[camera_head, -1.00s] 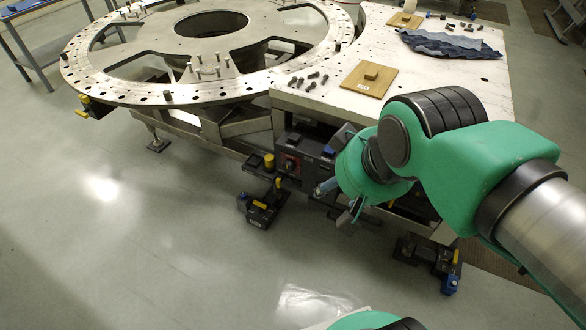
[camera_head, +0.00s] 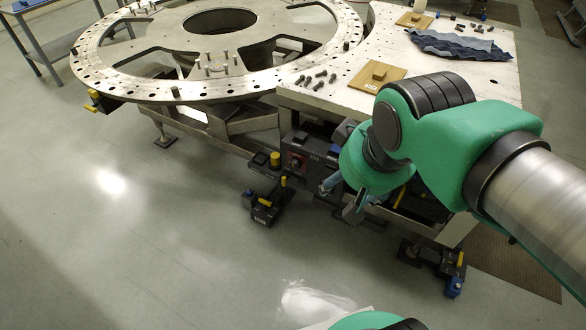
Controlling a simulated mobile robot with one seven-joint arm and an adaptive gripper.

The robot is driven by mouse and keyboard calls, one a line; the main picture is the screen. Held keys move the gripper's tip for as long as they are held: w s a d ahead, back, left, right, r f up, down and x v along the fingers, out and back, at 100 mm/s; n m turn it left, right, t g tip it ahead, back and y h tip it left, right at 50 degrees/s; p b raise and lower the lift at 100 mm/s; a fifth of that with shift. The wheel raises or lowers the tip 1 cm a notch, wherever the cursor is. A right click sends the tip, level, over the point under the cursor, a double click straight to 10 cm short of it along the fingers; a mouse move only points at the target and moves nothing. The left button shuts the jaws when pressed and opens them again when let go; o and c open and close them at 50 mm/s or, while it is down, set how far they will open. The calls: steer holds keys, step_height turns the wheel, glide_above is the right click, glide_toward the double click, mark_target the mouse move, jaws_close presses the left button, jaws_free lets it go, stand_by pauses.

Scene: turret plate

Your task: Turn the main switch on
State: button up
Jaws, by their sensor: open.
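The knob's exact position is too small to read. My gripper (camera_head: 341,199) is just right of and slightly below the knob in the picture, in front of the box's right part. Its two fingers are spread and I see nothing between them. It appears apart from the knob, though the depth is hard to judge. My green wrist hides the right end of the box.
The large round turret plate (camera_head: 118,88) stands left of the table (camera_head: 440,75). A wooden block (camera_head: 378,77), loose bolts (camera_head: 318,80) and a blue cloth (camera_head: 455,45) lie on the table. Floor is clear at front left.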

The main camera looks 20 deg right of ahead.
steer(key=w+d+f+n+g+h+p, duration=0.1)
steer(key=w+d+f+n+g+h, duration=0.2)
steer(key=w, duration=0.5)
steer(key=w+d+f+n+h+p, duration=0.1)
steer(key=w+d+f+n+h, duration=0.25)
steer(key=w+f, duration=0.4)
steer(key=w+d+f+n+g+h+p, duration=0.1)
steer(key=w+d+f+n+g+h, duration=0.2)
steer(key=w, duration=0.7)
steer(key=w+a+f+n+t+h+p, duration=0.1)
steer(key=w+a+f+n+t+h, duration=0.15)
steer(key=w+f, duration=0.35)
steer(key=w+a+f+n+t+h+p, duration=0.1)
steer(key=w+a+f+n+h, duration=0.1)
steer(key=w+f+n, duration=0.3)
steer(key=w+a+f+n+t+p, duration=0.1)
steer(key=w+a+f+n+t, duration=0.25)
steer(key=f, duration=0.55)
steer(key=w+a+f+n+t, duration=0.2)
steer(key=a+f+n+t, duration=0.15)
steer(key=f, duration=0.55)
steer(key=n+t+y, duration=0.2)
steer(key=n+t, duration=0.2)
steer(key=n, duration=0.1)
glide_toward(293, 168)
steer(key=v, duration=0.4)
steer(key=shift+w+a+r+g+p, duration=0.1)
steer(key=shift+w+r+g+p, duration=0.15)
steer(key=shift+p, duration=0.1)
